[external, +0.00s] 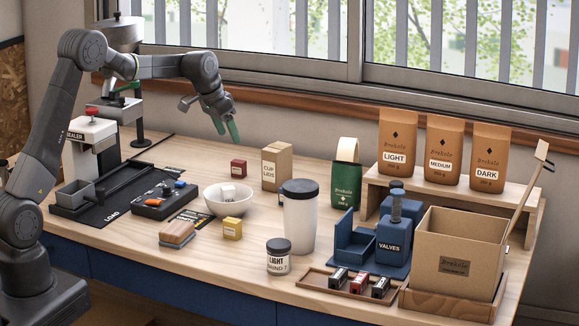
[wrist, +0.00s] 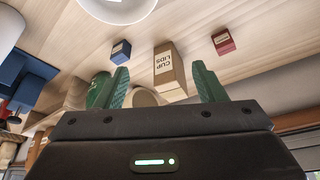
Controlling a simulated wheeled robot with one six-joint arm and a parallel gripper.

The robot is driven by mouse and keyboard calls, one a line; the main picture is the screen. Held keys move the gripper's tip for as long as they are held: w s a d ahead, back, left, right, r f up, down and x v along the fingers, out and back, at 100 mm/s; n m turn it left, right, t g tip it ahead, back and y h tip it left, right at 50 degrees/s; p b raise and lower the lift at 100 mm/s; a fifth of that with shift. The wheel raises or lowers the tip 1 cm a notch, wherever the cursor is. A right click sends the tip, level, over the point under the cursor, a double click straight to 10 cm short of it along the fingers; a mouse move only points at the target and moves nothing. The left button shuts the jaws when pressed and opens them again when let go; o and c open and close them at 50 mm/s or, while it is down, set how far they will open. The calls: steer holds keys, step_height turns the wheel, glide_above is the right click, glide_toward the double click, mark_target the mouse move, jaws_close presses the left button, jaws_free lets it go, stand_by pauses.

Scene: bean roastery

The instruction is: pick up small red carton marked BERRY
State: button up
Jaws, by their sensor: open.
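A small red carton (external: 238,168) with a white label stands on the wooden table, left of a tan CUP LIDS box (external: 277,167). It also shows in the wrist view (wrist: 223,43), at upper right; its lettering is too small to read. My gripper (external: 226,130) is in the air above the back of the table, above and slightly left of the red carton. Its green fingers are apart, with nothing held between them. In the wrist view my gripper (wrist: 160,68) points toward the CUP LIDS box, and the red carton lies beyond the right finger.
A white tumbler (external: 300,228) stands to the right. A small blue carton (wrist: 121,51) shows in the wrist view.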

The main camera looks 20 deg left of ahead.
steer(key=w+a+n+t+y, duration=0.1)
steer(key=w+a+n, duration=0.2)
steer(key=w, duration=0.3)
steer(key=w+a+n+y, duration=0.1)
steer(key=w+a+n, duration=0.25)
steer(key=w, duration=0.25)
glide_toward(239, 164)
steer(key=p+x, duration=0.1)
steer(key=x, duration=0.4)
steer(key=shift+w+d+f, duration=0.1)
steer(key=shift+f, duration=0.2)
steer(key=shift+p+x, duration=0.95)
steer(key=shift+x, duration=1.7)
steer(key=shift+r, duration=0.1)
steer(key=shift+c, duration=0.2)
steer(key=c, duration=1)
